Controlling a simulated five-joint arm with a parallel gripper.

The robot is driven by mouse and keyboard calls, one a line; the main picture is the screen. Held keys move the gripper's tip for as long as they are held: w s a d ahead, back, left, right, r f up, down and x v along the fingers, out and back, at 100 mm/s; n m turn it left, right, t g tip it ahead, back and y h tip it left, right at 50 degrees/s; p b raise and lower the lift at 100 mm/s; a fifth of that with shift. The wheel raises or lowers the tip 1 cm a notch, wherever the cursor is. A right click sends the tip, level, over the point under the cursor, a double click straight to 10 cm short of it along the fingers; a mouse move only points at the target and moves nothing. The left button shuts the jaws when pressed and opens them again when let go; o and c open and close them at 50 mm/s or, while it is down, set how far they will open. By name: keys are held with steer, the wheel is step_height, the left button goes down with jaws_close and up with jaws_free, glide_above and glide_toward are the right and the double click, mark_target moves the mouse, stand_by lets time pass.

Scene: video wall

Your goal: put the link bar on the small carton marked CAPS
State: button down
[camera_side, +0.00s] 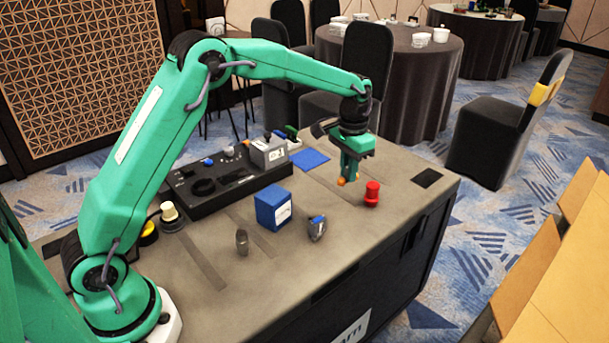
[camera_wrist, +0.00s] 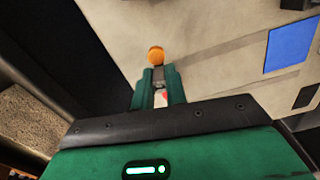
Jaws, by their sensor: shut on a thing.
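My gripper (camera_side: 349,174) is shut on a small piece with an orange end, which I take to be the link bar (camera_side: 341,182). In the wrist view its round orange end (camera_wrist: 156,55) sticks out past the green fingertips (camera_wrist: 159,75). The rest of it is mostly hidden between the fingers. The gripper points down near the right end of the table, close beside a red knobbed piece. A small blue carton (camera_side: 267,213) with a white label stands mid-table, left of the gripper. Its lettering is too small to read.
A grey labelled box (camera_side: 267,153) stands by a black tray (camera_side: 205,197). A red knobbed piece (camera_side: 372,195), a silver-and-blue piece (camera_side: 317,229) and a small metal piece (camera_side: 242,242) stand toward the front. A flat blue square (camera_side: 309,159) lies behind. Bare tabletop lies between them.

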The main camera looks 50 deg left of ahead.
steer(key=s+r, duration=0.4)
steer(key=s, duration=0.5)
steer(key=s+r+n, duration=0.1)
steer(key=s+r, duration=0.3)
steer(key=s, duration=0.5)
steer(key=shift+s+d+r+n, duration=0.15)
steer(key=shift+s+r+n, duration=0.15)
glide_above(273, 193)
step_height(273, 193, down, 7)
steer(key=shift+s, duration=0.1)
steer(key=shift+f, duration=2)
steer(key=shift+f, duration=0.15)
steer(key=c, duration=1.4)
jaws_free()
